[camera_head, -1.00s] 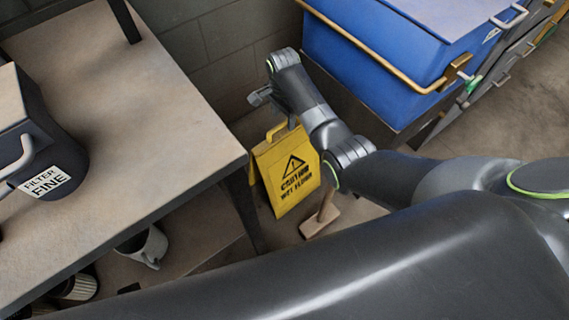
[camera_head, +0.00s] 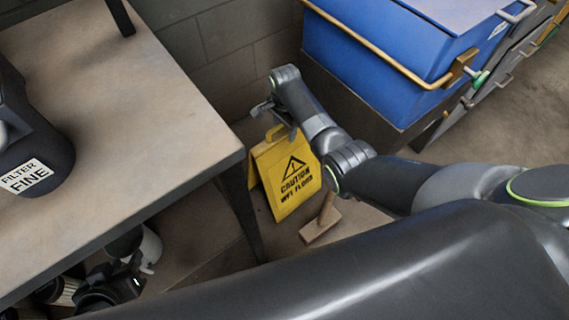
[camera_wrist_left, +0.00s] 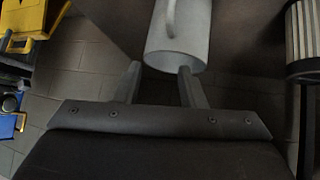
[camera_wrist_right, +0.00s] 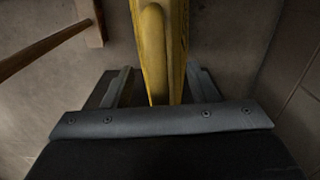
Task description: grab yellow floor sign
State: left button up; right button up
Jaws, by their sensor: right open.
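The yellow floor sign (camera_head: 287,175) stands on the floor beside the workbench, its "CAUTION WET FLOOR" panel facing me. My right gripper (camera_head: 272,110) is above and behind the sign's top in the head view. In the right wrist view the yellow sign (camera_wrist_right: 163,45) runs between the two spread fingers of the gripper (camera_wrist_right: 158,85); they look apart from it. My left gripper (camera_head: 132,272) is low under the workbench. In the left wrist view its fingers (camera_wrist_left: 158,80) are apart and empty, with a pale mug (camera_wrist_left: 180,38) just beyond them.
The workbench (camera_head: 120,110) carries a dark "FILTER FINE" container (camera_head: 30,150). A wooden-based tool (camera_head: 322,222) stands close to the sign's right side. A blue bin (camera_head: 380,60) with a brass rail is behind to the right. A ribbed filter (camera_wrist_left: 303,35) lies near the mug.

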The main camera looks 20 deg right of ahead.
jog(key=shift+c, duration=0.4)
grip_shut()
dwell(1.1)
